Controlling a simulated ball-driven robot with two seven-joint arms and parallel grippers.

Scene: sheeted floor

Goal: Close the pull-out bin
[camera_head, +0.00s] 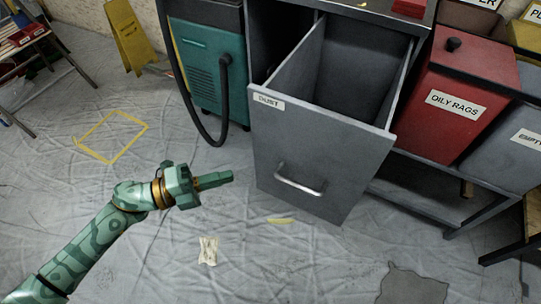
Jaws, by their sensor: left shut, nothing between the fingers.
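The grey pull-out bin (318,149) stands pulled far out of its cabinet in the middle of the view. Its front carries a "DUST" label and a light metal bar handle (299,183) low down. Its open top shows a dark inside. My left gripper (231,176) is shut and empty, to the left of the bin's front panel. Its fingers point right, towards the panel, and it looks apart from the handle. My right gripper is not in view.
A teal machine (207,62) with a black hose stands left of the bin. A red "OILY RAGS" bin (460,85) sits on a shelf at the right. A crumpled paper (208,250) lies on the sheeted floor. The floor left of the bin is mostly clear.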

